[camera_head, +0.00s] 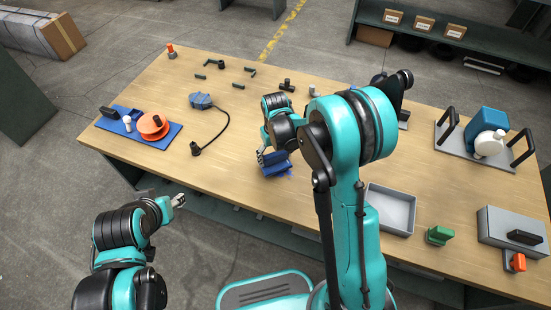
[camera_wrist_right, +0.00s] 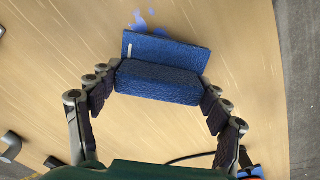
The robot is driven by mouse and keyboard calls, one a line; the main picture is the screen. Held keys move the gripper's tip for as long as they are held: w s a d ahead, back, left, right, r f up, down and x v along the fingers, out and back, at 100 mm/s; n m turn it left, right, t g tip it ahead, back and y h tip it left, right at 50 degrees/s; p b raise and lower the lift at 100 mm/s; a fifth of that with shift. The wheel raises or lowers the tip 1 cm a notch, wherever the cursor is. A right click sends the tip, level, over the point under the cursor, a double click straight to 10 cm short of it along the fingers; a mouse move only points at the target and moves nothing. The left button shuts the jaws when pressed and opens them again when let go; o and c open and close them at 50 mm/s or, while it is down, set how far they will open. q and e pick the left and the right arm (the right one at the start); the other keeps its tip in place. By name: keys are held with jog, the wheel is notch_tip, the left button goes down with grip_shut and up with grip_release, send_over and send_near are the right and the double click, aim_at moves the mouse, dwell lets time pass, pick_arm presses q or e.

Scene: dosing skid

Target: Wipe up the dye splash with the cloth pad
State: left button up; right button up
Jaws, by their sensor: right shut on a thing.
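The cloth pad (camera_head: 277,170) is a dark blue block with a wider flat base, low over the middle of the wooden table. My right gripper (camera_wrist_right: 163,82) is shut on its upper block, one finger at each end. Whether the pad touches the table I cannot tell. The dye splash (camera_wrist_right: 141,21) shows as several blue spots just beyond the pad's far edge in the wrist view; the pad may hide more of it. My left gripper (camera_head: 178,201) is off the table's front edge, away from the pad; its finger opening is too small to read.
A blue tray with an orange reel (camera_head: 153,125) and a blue device with a black cable (camera_head: 201,101) are on the left. A grey bin (camera_head: 390,209), green-topped part (camera_head: 438,235) and grey box (camera_head: 512,231) are on the right. A handled tray (camera_head: 452,143) holds a jug.

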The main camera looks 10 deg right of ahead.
aim_at(275, 154)
jog(key=shift+d+r, duration=0.1)
jog(key=shift+r, duration=0.5)
jog(key=shift+r+p, duration=0.7)
jog(key=shift+p, duration=0.05)
jog(key=shift+r+p, duration=0.85)
jog(key=shift+r, duration=0.6)
